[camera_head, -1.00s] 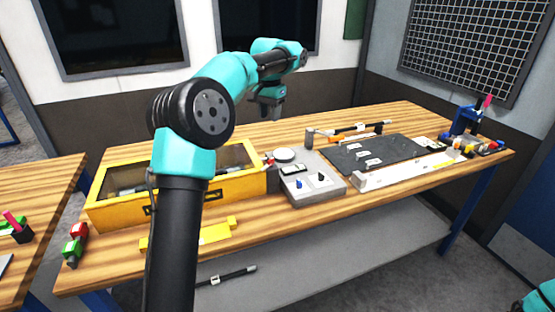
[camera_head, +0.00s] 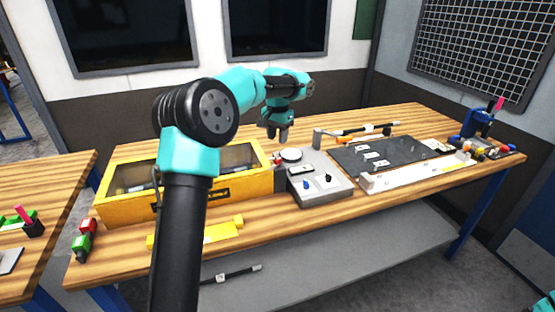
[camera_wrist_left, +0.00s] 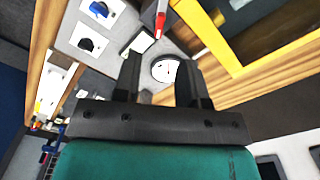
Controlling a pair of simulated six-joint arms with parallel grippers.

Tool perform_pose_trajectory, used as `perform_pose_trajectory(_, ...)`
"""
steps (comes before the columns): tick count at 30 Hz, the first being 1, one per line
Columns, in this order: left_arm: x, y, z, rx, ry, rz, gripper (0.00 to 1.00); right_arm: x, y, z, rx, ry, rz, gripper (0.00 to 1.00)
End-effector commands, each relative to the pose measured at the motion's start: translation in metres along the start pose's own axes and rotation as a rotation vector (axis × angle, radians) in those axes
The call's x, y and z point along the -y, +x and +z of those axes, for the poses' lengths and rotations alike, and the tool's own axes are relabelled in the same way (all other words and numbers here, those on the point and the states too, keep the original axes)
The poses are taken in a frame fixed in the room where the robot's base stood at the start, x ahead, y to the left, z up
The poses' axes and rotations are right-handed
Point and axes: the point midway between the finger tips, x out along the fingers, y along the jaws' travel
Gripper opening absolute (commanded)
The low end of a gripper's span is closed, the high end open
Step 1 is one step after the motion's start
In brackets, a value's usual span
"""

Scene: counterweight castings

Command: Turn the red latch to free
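The red latch (camera_wrist_left: 160,22) shows in the left wrist view as a small red piece with a pale end, just beyond my fingertips. In the head view it is a small red spot (camera_head: 277,160) between the yellow box and the grey control panel (camera_head: 322,192). My left gripper (camera_head: 278,139) hangs fingers-down above the panel's back edge. In the left wrist view its two fingers (camera_wrist_left: 160,72) are apart with nothing held between them. A round white dial (camera_wrist_left: 165,70) shows between them, farther off. My right gripper is not in view.
A yellow box (camera_head: 190,200) with a clear lid stands left of the panel. A dark mat (camera_head: 385,155) and a white rail (camera_head: 420,174) lie to the right. A yellow bar (camera_head: 205,234) lies in front of the box.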

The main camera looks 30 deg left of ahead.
Motion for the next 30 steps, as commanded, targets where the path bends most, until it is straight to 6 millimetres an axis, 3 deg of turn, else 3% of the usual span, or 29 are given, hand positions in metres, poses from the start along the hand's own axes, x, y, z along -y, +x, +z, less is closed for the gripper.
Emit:
perform_pose_trajectory(9, 0.0, 0.056, 0.0, 0.004, 0.0, 0.0, 0.38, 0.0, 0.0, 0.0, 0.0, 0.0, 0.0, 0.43)
perform_pose_trajectory(15, 0.001, 0.083, 0.0, 0.002, -0.001, 0.0, 0.38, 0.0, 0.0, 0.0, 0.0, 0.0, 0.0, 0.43)
perform_pose_trajectory(28, 0.0, 0.094, 0.0, 0.0, 0.0, 0.0, 0.38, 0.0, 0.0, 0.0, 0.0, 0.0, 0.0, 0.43)
perform_pose_trajectory(30, 0.0, 0.094, 0.0, 0.0, -0.001, 0.0, 0.34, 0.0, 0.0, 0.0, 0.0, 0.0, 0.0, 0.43)
